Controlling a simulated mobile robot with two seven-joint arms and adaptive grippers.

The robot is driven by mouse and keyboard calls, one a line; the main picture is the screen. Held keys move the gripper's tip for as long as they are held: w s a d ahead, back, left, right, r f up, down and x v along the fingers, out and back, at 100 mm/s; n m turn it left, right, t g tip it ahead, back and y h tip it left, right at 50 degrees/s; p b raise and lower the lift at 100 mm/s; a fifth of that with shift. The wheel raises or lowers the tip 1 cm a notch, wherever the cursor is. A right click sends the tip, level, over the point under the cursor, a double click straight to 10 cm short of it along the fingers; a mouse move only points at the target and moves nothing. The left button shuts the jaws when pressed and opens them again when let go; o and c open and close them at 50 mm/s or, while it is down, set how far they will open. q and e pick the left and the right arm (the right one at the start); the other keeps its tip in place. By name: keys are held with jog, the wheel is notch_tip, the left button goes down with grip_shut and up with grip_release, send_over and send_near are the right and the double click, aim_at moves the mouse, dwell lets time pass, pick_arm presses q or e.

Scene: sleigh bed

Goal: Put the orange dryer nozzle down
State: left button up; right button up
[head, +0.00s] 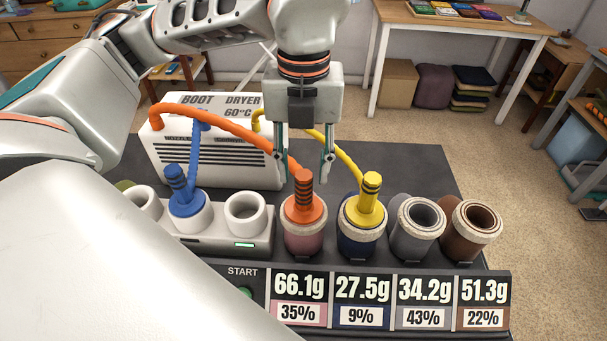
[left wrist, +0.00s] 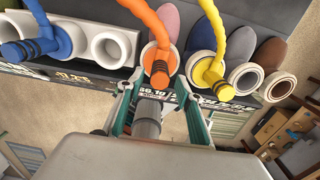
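The orange dryer nozzle (head: 303,190) stands upright in the mouth of a pink boot (head: 304,238) with a pale fleecy cuff. Its orange hose (head: 222,125) runs back to the white boot dryer (head: 225,165). My left gripper (head: 309,168) points down at the nozzle with its fingers open. The fingertips are at either side of the nozzle's ridged top, with a gap visible on the right side. In the left wrist view the nozzle (left wrist: 160,72) shows just beyond and between the open fingertips. My right gripper is in neither view.
A yellow nozzle (head: 370,193) stands in the blue boot (head: 361,240) close to the right. Grey (head: 414,240) and brown (head: 470,236) boots stand empty beyond it. A blue nozzle (head: 179,186) sits in a white holder rack (head: 222,243); its right socket (head: 245,214) is empty.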

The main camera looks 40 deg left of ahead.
pick_arm(q)
notch_tip(320, 180, up, 9)
jog(key=shift+r, duration=0.15)
dwell(0.7)
